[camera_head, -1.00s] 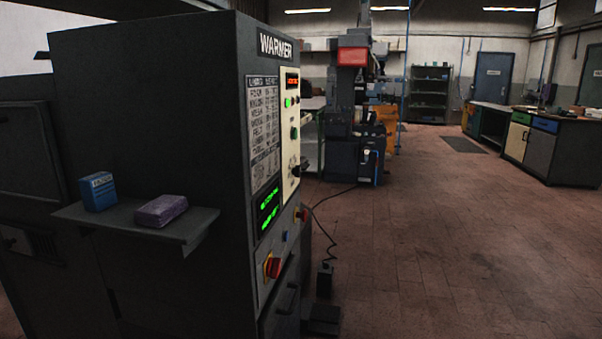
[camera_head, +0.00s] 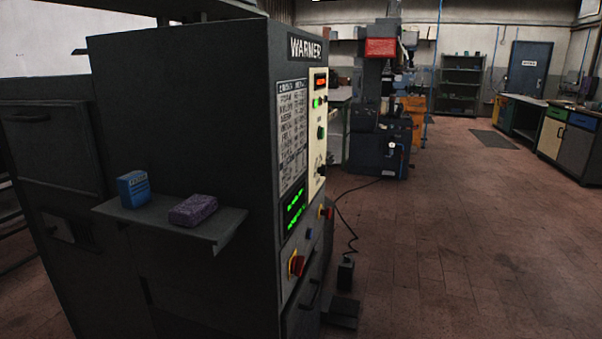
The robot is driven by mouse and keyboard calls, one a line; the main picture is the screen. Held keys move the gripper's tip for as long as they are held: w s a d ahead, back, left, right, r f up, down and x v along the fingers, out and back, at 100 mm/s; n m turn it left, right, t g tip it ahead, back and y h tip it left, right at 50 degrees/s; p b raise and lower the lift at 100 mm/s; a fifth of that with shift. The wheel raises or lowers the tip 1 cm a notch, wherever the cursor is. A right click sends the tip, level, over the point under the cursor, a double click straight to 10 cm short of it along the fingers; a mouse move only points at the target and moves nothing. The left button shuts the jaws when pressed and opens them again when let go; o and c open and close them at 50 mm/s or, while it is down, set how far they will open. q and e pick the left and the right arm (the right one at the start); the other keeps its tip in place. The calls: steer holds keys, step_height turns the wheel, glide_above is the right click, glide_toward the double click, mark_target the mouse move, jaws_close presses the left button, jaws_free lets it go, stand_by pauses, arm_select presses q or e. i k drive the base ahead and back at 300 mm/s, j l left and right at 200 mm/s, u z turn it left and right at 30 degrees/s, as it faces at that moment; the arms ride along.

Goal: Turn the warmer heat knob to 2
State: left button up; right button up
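The warmer (camera_head: 185,100) is a tall dark cabinet with a "WARMER" sign, standing left of centre. I see its front panel at a steep angle on its right side. A cream control strip (camera_head: 319,150) holds a small red display, green lights or buttons and a dark knob (camera_head: 320,170) with marks around it low on the strip. The numbers at this knob are too small to read. A red rotary switch on a yellow plate (camera_head: 297,264) sits lower on the front. Neither of my grippers is in view.
A side shelf (camera_head: 225,226) on the warmer holds a blue box (camera_head: 133,189) and a purple block (camera_head: 193,210). A foot pedal (camera_head: 345,274) with a cable lies on the floor by the front. Another machine (camera_head: 380,120) stands behind. Brick floor (camera_head: 450,250) at the right is clear.

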mark_target(322, 171)
steer(key=i+l+u, duration=0.1)
steer(key=u, duration=0.3)
steer(key=l+u, duration=0.1)
steer(key=u, duration=0.35)
steer(key=i+l+u, duration=0.1)
steer(key=u, duration=0.3)
steer(key=l+u, duration=0.25)
steer(key=u, duration=0.15)
steer(key=l+u, duration=0.25)
steer(key=l, duration=0.3)
steer(key=l+u, duration=0.3)
steer(key=l, duration=0.25)
steer(key=k+l+u, duration=0.1)
steer(key=l+u, duration=0.15)
steer(key=l, duration=0.3)
steer(key=k+l+u, duration=0.15)
steer(key=l+u, duration=0.15)
steer(key=l, duration=0.25)
